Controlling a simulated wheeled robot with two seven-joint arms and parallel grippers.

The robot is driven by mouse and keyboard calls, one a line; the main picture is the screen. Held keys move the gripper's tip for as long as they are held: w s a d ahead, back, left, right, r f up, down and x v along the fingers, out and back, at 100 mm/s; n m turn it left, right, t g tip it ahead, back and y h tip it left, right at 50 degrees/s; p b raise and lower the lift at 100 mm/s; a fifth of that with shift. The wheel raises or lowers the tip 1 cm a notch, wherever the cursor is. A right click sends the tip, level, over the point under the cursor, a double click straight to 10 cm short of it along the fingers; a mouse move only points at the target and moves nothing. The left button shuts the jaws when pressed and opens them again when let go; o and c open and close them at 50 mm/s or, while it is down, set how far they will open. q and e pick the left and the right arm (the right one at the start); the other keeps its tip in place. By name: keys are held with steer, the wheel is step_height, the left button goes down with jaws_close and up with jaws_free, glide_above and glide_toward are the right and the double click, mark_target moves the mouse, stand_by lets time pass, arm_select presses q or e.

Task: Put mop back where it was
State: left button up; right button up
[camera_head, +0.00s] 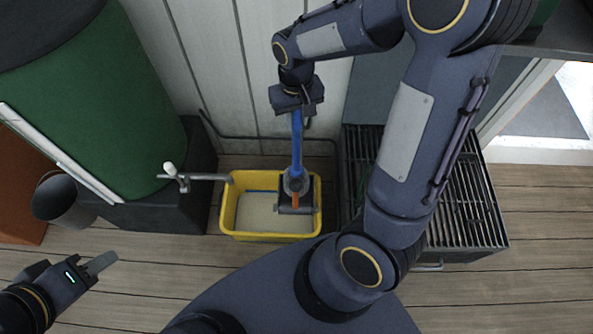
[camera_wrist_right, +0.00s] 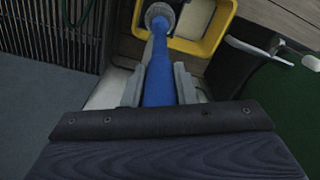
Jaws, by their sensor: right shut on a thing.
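The mop (camera_head: 297,145) has a blue handle and a grey head with an orange part. Its handle runs down toward the yellow bucket (camera_head: 228,212), and its head shows over the bucket's right half. I cannot tell whether the head touches the bottom. My right gripper (camera_head: 297,110) is shut on the upper blue handle. In the right wrist view the handle (camera_wrist_right: 158,78) passes between both fingers of the gripper (camera_wrist_right: 158,88), with the yellow bucket (camera_wrist_right: 222,22) beyond. My left gripper (camera_head: 101,262) is away at the lower left with nothing seen in it; its finger gap is unclear.
A green barrel (camera_head: 110,105) with a grey tap (camera_head: 200,177) stands on a dark base left of the yellow bucket. A dark pail (camera_head: 65,203) is further left. A black grated unit (camera_head: 468,205) stands right. The panelled wall (camera_head: 220,60) is behind.

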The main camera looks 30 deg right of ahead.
mark_target(296, 138)
steer(key=shift+f+b, duration=0.85)
steer(key=shift+f, duration=3.2)
steer(key=o, duration=1)
